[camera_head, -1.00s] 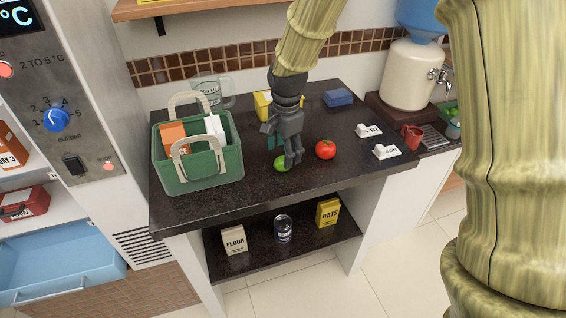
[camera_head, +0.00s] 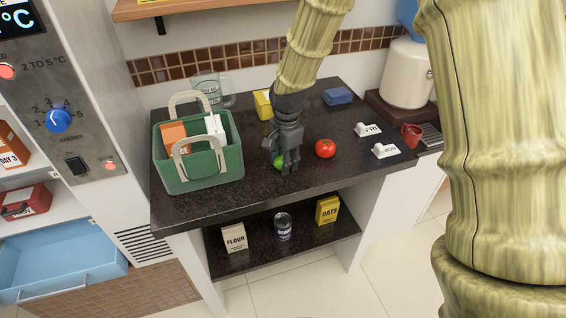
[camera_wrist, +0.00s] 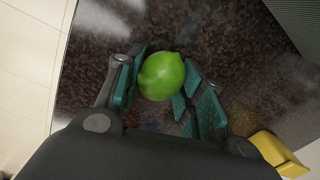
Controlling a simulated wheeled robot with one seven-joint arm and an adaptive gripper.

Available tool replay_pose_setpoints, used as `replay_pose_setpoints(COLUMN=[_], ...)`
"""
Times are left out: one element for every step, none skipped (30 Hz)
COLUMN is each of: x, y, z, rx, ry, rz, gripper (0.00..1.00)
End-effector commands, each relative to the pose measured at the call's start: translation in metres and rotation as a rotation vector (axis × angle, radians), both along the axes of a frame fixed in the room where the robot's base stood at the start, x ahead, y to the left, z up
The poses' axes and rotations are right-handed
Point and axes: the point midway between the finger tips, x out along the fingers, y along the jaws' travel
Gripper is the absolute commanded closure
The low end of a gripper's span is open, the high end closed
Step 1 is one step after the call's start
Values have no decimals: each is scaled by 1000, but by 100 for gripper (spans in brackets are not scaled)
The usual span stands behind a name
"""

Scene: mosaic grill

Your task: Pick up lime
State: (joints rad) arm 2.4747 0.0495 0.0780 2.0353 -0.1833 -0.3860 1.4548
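The lime (camera_wrist: 161,76) is bright green and lies on the dark speckled counter. In the wrist view it sits between the teal pads of my gripper (camera_wrist: 158,84), near the fingertips. The left pad is close to it or touching, and the right pads are also close; I cannot tell whether they press on it. In the head view my gripper (camera_head: 287,165) points down at the counter and its fingers hide much of the lime (camera_head: 278,162).
A red tomato (camera_head: 325,149) lies to the right of my gripper. A green basket (camera_head: 205,178) with cartons stands to the left. A yellow box (camera_head: 263,105) and a blue block (camera_head: 338,96) are behind. A red mug (camera_head: 411,135) stands at the right.

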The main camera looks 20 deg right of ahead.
Motion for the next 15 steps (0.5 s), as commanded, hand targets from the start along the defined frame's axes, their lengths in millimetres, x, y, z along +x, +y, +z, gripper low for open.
replay_pose_setpoints(x=[0, 0, 0, 0, 0, 0, 0, 0, 0, 0, 0, 1, 1, 1, 1], y=[0, 0, 0, 0, 0, 0, 0, 0, 0, 0, 0, 0, 0, 0, 0], z=[0, 0, 0, 0, 0, 0, 0, 0, 1, 2, 3, 4, 6, 8, 11], rx=[0, 0, 0, 0, 0, 0, 0, 0, 0, 0, -1, 0, 0, 0, 0], ry=[0, 0, 0, 0, 0, 0, 0, 0, -1, -1, -1, -2, -3, -3, -2], rz=[0, 0, 0, 0, 0, 0, 0, 0, 0, 0, 0, -1, -1, 0, 0], gripper=[86, 86, 86, 86, 86, 86, 86, 86, 86, 86, 86, 86, 86, 86, 86])
